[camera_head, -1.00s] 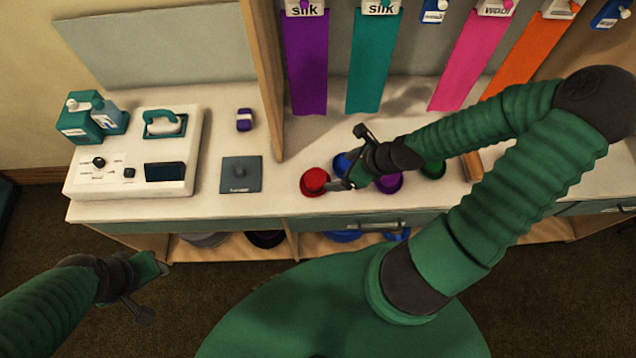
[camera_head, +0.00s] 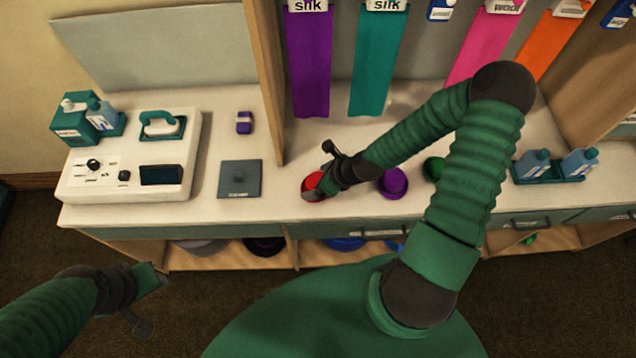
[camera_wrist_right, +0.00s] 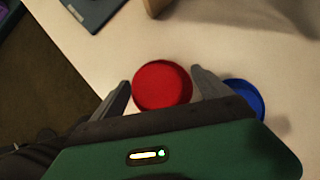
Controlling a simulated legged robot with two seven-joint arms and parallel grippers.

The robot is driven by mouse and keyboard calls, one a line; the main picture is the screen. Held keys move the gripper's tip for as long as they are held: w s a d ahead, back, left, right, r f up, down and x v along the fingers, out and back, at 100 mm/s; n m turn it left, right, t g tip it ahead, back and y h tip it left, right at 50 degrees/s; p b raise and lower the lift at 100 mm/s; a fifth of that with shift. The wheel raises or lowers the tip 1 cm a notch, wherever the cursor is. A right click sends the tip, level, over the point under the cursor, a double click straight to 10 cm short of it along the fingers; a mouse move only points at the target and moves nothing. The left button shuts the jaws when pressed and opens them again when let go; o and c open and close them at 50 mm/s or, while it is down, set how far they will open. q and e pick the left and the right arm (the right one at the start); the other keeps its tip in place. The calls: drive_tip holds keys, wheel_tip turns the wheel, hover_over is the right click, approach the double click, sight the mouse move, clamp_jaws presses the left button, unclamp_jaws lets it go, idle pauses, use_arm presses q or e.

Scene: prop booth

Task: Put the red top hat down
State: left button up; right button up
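The red top hat (camera_head: 311,183) is on the white counter near its front edge; in the right wrist view its round red top (camera_wrist_right: 162,85) shows between the two fingers. My right gripper (camera_head: 320,172) is open, with one finger on each side of the hat. Narrow gaps show between the fingers and the hat in the right wrist view (camera_wrist_right: 161,88). The gripper hides part of the hat in the head view. My left gripper (camera_head: 150,300) is open and empty, low at the left in front of the counter.
A blue round thing (camera_wrist_right: 245,98) lies just right of the right finger. Purple (camera_head: 393,182) and green (camera_head: 434,168) hats stand further right. A dark grey square plate (camera_head: 240,180) lies left of the red hat. A wooden divider (camera_head: 268,85) rises behind.

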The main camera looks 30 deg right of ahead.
drive_tip(key=shift+a+r, duration=0.15)
drive_tip(key=shift+a, duration=0.15)
drive_tip(key=c, duration=0.7)
use_arm(q)
drive_tip(key=shift+s+a, duration=0.15)
drive_tip(key=shift+a, duration=0.15)
use_arm(e)
drive_tip(key=shift+d, duration=0.2)
drive_tip(key=c, duration=0.8)
